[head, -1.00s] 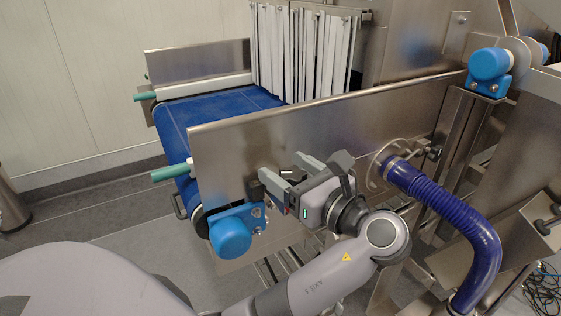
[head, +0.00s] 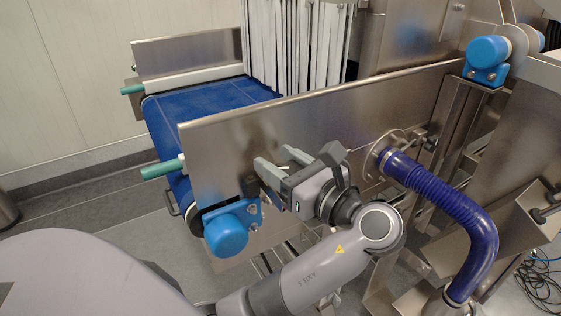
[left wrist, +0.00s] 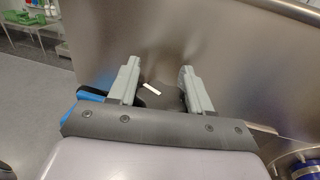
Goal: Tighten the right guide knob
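The right guide knob (left wrist: 162,96) is a dark round knob with a white mark, on the near steel side panel (left wrist: 220,50). In the left wrist view it lies between the two grey fingers of my left gripper (left wrist: 160,88). The fingers are apart, one on each side; I cannot tell whether either touches it. In the head view my left gripper (head: 272,163) is against or very near the near side panel (head: 330,118), and the knob is mostly hidden by the fingers. My right gripper is in neither view.
A blue-capped bearing unit (head: 227,234) sits low at the panel's left end, close to my gripper. A teal rod end (head: 162,170) sticks out left. A blue ribbed hose (head: 440,192) hangs right of my arm. The blue belt (head: 205,103) lies behind the panel.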

